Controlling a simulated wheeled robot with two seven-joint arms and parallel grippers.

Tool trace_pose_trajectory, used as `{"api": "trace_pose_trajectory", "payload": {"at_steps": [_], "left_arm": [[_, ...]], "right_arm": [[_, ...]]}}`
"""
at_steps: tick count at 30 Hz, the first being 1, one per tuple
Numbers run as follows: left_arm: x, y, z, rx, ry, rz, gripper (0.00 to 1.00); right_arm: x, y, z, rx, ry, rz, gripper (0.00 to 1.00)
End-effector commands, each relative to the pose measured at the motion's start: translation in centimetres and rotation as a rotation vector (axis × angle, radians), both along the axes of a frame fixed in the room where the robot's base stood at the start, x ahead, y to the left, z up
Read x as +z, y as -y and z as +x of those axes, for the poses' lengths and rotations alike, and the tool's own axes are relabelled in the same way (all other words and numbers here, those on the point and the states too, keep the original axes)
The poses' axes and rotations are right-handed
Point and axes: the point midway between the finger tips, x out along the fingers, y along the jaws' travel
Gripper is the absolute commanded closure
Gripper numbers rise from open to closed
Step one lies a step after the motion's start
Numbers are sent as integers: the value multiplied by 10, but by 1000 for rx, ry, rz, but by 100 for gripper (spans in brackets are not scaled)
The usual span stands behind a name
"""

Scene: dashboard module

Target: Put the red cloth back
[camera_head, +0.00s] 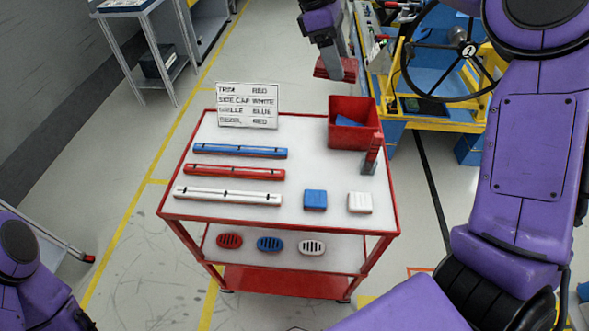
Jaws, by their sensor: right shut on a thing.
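My right gripper (333,54) is at the top of the view, beyond the back edge of the cart. It is shut on the red cloth (343,70), which shows as a small dark red flat piece at its fingertips. The cloth appears behind and above the red bin (353,140) on the cart, apart from it in the picture. A blue piece (350,121) lies inside the bin. My left arm shows only at the bottom left corner; its gripper is out of view.
The red cart (300,221) holds a sign (247,106), blue, red and white bars, a blue block (315,200), a white block (359,202) and a red-topped bottle (372,155). Oval grilles lie on its lower shelf. A steering wheel (437,97) stands at right.

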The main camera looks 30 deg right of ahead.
Motion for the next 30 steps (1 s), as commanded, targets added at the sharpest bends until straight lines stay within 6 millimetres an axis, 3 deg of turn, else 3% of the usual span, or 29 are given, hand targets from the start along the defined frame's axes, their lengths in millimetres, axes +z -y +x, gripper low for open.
{"api": "trace_pose_trajectory", "payload": {"at_steps": [1,6,10,14,17,23,30], "left_arm": [[-21,0,0,0,0,0,51],[-60,0,0,0,1,-1,51],[-76,0,0,0,0,0,51],[-78,0,0,0,0,0,51],[-67,0,0,0,0,0,51],[-37,0,0,0,0,0,51],[-17,0,0,0,0,0,51]], "right_arm": [[-38,-4,-12,17,-7,8,62],[-130,-35,-59,94,-2,6,62],[-173,-58,-93,147,1,3,62],[-188,-68,-108,171,2,2,62],[-192,-62,-97,170,0,1,62],[-214,-36,-45,167,-4,-1,62],[-265,-14,-2,170,-3,-2,62]]}}
